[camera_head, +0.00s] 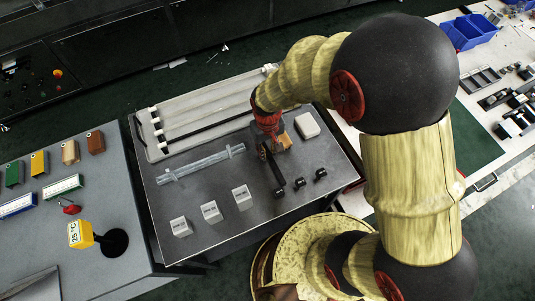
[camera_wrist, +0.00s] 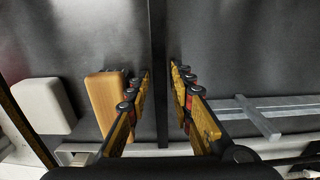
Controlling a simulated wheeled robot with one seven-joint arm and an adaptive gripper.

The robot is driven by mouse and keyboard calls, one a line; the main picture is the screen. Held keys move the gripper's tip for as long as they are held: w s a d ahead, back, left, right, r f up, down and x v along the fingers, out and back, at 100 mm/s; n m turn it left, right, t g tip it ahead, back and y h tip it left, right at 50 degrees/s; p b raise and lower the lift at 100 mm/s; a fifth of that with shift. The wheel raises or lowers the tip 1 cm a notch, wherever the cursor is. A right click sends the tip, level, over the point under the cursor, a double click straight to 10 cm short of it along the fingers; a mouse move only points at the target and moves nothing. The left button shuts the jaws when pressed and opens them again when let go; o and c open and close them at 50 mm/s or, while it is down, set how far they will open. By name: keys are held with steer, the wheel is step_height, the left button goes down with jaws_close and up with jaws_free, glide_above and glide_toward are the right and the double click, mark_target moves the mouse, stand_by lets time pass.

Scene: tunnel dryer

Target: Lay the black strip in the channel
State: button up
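The black strip (camera_wrist: 159,40) is a thin straight bar that runs lengthwise between the finger pads in the wrist view. In the head view part of it shows as a dark line below the gripper. My gripper (camera_wrist: 160,75) points down over the table, one fingertip close on each side of the strip. Whether the pads touch it, or it is lifted, I cannot tell. The channel (camera_head: 200,164) is a pale grey metal length with a crosspiece at each end, lying left of the gripper. Its crosspiece end also shows in the wrist view (camera_wrist: 258,118).
A pale tray (camera_head: 150,150) with long bars lies behind the channel. A tan block (camera_wrist: 103,98) and a white block (camera_head: 307,125) stand close to the gripper. Several labelled white blocks (camera_head: 211,212) and small black pieces (camera_head: 300,184) stand in front. Table between them is bare.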

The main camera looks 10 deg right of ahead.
steer(key=c, duration=0.3)
jaws_close()
steer(key=shift+r, duration=0.1)
stand_by(0.5)
